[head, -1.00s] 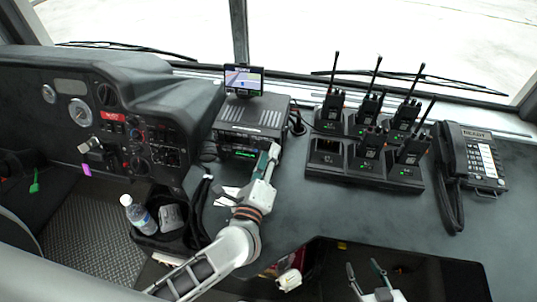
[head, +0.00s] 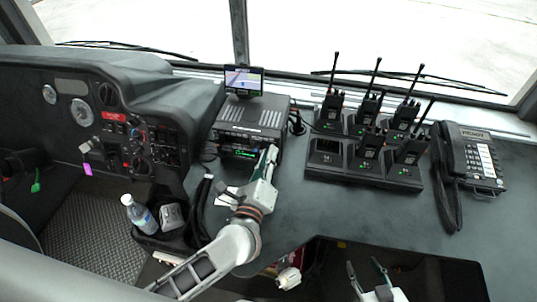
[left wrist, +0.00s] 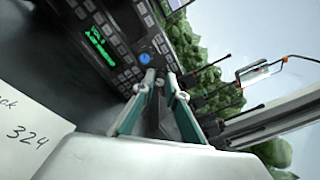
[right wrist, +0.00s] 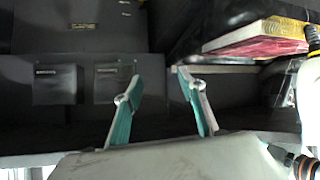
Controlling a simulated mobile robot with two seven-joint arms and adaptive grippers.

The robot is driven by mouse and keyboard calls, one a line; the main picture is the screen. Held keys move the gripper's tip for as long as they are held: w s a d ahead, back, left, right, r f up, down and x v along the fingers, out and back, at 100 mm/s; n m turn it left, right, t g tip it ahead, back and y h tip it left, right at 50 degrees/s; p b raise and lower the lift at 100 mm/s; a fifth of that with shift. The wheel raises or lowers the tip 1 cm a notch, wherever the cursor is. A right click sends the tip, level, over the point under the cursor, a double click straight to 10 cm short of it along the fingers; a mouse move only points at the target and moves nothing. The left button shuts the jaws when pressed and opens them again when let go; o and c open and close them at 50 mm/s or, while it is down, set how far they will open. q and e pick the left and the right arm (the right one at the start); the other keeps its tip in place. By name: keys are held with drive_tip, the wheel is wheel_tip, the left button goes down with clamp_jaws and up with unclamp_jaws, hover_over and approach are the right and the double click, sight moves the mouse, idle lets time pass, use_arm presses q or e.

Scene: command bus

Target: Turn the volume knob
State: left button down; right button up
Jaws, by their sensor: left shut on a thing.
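The radio unit (head: 243,137) with a green-lit display sits on the dash, below the small navigation screen. My left gripper (head: 270,152) is at the right end of the radio's front. In the left wrist view its fingers (left wrist: 161,77) are close together at the panel, shut on what appears to be the volume knob, mostly hidden between the tips. A blue round control (left wrist: 145,59) shows just beside the left fingertip, and the green display (left wrist: 99,44) is further left. My right gripper (head: 366,268) is open and empty, low in front of the dash; the right wrist view shows its fingers apart (right wrist: 157,90).
Several handheld radios stand in a charger (head: 365,172) to the right, with a desk phone (head: 480,165) beyond. The navigation screen (head: 243,79) is above the radio. A white note (left wrist: 30,130) lies near the left gripper. A bottle (head: 139,214) stands at lower left.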

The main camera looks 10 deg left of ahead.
use_arm(q)
drive_tip(key=shift+r+m+p, duration=0.1)
drive_tip(key=shift+m+p, duration=0.35)
drive_tip(key=shift+m, duration=0.85)
drive_tip(key=shift+m+p, duration=0.55)
drive_tip(key=shift+m, duration=1.15)
drive_tip(key=m, duration=0.3)
drive_tip(key=shift+m+p, duration=0.3)
drive_tip(key=m, duration=0.3)
drive_tip(key=shift+g+y, duration=0.3)
drive_tip(key=m, duration=0.4)
drive_tip(key=shift+d, duration=0.1)
drive_tip(key=m, duration=0.6)
drive_tip(key=shift+d+m+y, duration=0.1)
drive_tip(key=shift+m+y, duration=0.2)
drive_tip(key=shift+m, duration=1.7)
use_arm(e)
drive_tip(key=shift+s+d+h, duration=0.4)
drive_tip(key=shift+s+d, duration=0.2)
drive_tip(key=shift+d, duration=0.6)
